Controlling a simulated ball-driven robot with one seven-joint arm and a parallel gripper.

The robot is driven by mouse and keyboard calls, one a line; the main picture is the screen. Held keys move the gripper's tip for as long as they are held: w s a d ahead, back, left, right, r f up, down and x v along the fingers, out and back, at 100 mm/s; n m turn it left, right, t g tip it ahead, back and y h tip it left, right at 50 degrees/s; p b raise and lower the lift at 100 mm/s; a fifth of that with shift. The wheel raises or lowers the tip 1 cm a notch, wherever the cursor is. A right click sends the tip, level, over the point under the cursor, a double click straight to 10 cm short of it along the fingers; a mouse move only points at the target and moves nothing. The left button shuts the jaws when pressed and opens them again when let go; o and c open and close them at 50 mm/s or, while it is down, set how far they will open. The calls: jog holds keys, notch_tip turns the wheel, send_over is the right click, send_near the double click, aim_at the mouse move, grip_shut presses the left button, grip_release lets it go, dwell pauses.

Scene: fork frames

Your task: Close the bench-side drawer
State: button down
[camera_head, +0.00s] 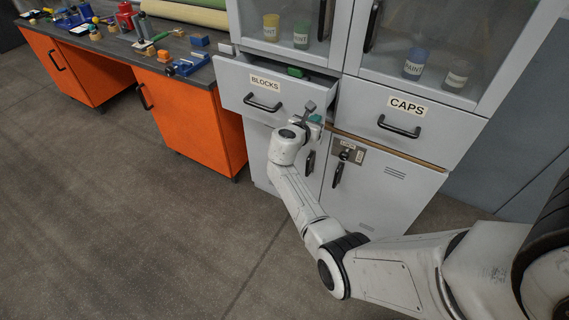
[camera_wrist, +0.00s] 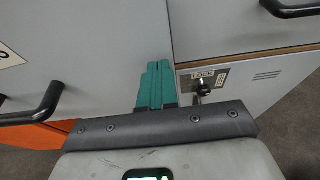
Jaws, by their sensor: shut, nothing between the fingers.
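The bench-side drawer, labelled BLOCKS (camera_head: 235,92), stands partly pulled out of the grey cabinet. A green thing (camera_head: 297,72) shows inside it. Its black handle (camera_head: 262,103) is on the front, and the wrist view shows this handle (camera_wrist: 38,108) at the left. My gripper (camera_head: 315,119) is in front of the drawer's right part, right of the handle. Its teal fingers are shut together and empty in the wrist view (camera_wrist: 155,70), pointing at the drawer front (camera_wrist: 100,50) near its right edge. I cannot tell whether the fingertips touch it.
The CAPS drawer (camera_head: 430,118) beside it is shut. Below it is a door with a lock plate (camera_head: 348,153). Glass doors above show paint jars (camera_head: 415,63). An orange workbench (camera_head: 185,115) with tools stands left of the cabinet. The floor (camera_head: 130,220) in front is clear.

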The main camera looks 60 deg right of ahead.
aim_at(331, 101)
jog(key=d+b, duration=0.2)
jog(key=d, duration=0.3)
jog(key=d+b, duration=0.2)
jog(key=d, duration=0.4)
jog(key=shift+w+d+f, duration=0.1)
jog(key=shift+w, duration=0.1)
jog(key=p+v, duration=0.1)
jog(key=v, duration=0.3)
jog(key=p+v, duration=0.1)
jog(key=v, duration=0.4)
jog(key=f+p+v, duration=0.1)
jog(key=v, duration=0.4)
